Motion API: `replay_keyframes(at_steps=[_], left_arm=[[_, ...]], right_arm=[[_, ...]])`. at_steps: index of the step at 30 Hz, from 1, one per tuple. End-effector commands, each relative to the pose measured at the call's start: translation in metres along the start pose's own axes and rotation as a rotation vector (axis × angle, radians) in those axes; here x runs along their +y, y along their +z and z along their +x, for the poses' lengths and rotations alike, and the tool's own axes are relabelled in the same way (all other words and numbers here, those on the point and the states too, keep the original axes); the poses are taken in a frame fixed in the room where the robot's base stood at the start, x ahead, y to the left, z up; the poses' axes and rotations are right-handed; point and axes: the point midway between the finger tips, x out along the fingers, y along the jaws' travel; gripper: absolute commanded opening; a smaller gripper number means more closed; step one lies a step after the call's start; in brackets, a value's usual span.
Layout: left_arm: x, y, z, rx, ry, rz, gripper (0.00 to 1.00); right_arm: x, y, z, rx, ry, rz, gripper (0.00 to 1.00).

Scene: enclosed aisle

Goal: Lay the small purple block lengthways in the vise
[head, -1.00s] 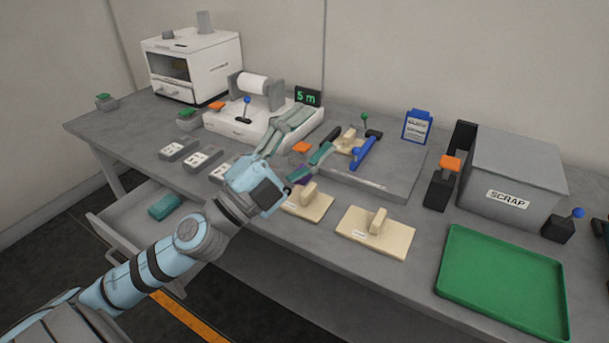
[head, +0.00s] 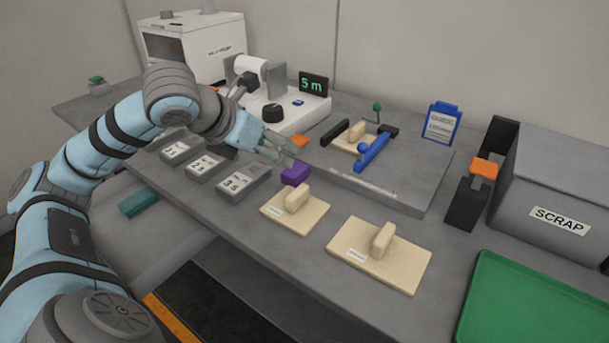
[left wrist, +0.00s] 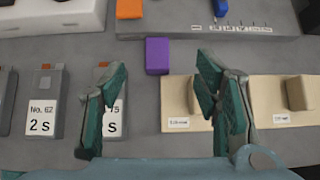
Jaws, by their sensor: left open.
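The small purple block (head: 296,174) lies on the bench by the front edge of the raised grey plate, behind a cream board. It also shows in the left wrist view (left wrist: 158,56), ahead of the fingers. The likely vise (head: 376,149) has a blue bar, a black bar and a green-knobbed lever. It stands on the plate, with a cream piece (head: 356,132) between its bars. My left gripper (head: 286,152) is open and empty, just behind and left of the block in the head view. Its spread fingers also show in the left wrist view (left wrist: 164,98). My right gripper is out of view.
Two cream boards with upright blocks (head: 297,208) (head: 380,255) stand in front. Several grey labelled blocks (head: 240,183) are left. A scrap bin (head: 558,190) and green tray (head: 520,305) are right.

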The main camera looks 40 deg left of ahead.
Motion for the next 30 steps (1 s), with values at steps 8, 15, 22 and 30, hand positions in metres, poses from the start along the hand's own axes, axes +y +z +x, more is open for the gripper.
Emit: replay_keyframes(at_steps=[8, 15, 22, 30], left_arm=[[0.007, 0.003, 0.027, 0.009, 0.010, -0.015, 0.57], [0.006, -0.002, 0.071, 0.005, 0.012, -0.007, 0.57], [0.004, -0.005, 0.103, 0.008, 0.008, -0.008, 0.57], [0.004, -0.005, 0.131, 0.009, 0.011, -0.001, 0.57]], right_arm=[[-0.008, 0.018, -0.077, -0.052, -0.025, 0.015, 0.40], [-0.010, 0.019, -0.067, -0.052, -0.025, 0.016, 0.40], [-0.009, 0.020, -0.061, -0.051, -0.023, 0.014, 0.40], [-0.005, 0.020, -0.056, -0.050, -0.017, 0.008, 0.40]])
